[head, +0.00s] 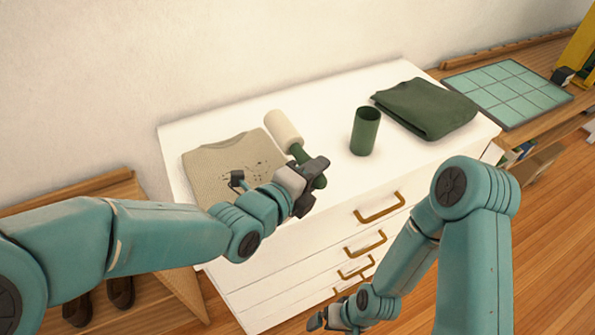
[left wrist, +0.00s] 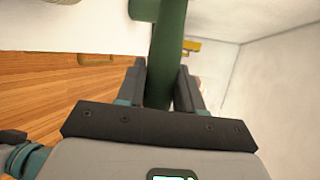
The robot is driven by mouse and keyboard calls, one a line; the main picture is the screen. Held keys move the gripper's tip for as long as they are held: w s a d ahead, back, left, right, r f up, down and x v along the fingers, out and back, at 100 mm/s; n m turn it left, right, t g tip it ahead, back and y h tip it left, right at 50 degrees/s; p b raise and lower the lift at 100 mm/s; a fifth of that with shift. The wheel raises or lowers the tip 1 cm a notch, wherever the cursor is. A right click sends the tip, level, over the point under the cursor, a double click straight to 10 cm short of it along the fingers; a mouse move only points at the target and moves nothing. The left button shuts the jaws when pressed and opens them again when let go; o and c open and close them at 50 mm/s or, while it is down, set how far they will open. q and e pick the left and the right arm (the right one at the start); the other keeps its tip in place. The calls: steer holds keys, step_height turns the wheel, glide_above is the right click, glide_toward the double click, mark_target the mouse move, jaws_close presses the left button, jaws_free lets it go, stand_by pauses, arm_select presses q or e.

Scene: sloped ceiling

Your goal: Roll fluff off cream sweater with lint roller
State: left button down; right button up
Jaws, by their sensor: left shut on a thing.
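The cream sweater (head: 207,170) lies folded flat on the left part of the white dresser top, with dark specks of fluff (head: 262,166) on it. My left gripper (head: 312,180) is shut on the green handle of the lint roller (head: 284,130); its pale cylinder points up and back, beside the sweater's right edge. I cannot tell whether the cylinder touches anything. The left wrist view shows the green handle (left wrist: 165,55) between the two fingers. My left arm hides the sweater's front part. My right gripper (head: 322,321) hangs low before the dresser drawers, small and partly cut off.
On the dresser top (head: 330,90) stand a dark green cup (head: 366,132) and a folded green garment (head: 425,107). Right of the dresser, a wooden bench holds a green tiled mat (head: 507,88). Brass drawer handles (head: 380,207) stick out in front. A wooden shelf with dark shoes (head: 120,292) is at left.

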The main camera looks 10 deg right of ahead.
arm_select(q)
steer(key=shift+a+f, duration=0.1)
steer(key=shift+f, duration=0.4)
step_height(320, 180, down, 4)
steer(key=shift+f+b, duration=0.15)
steer(key=shift+b, duration=0.95)
steer(key=shift+s, duration=0.1)
steer(key=shift+f+b, duration=0.85)
steer(key=shift+b, duration=0.35)
steer(key=shift+a, duration=0.1)
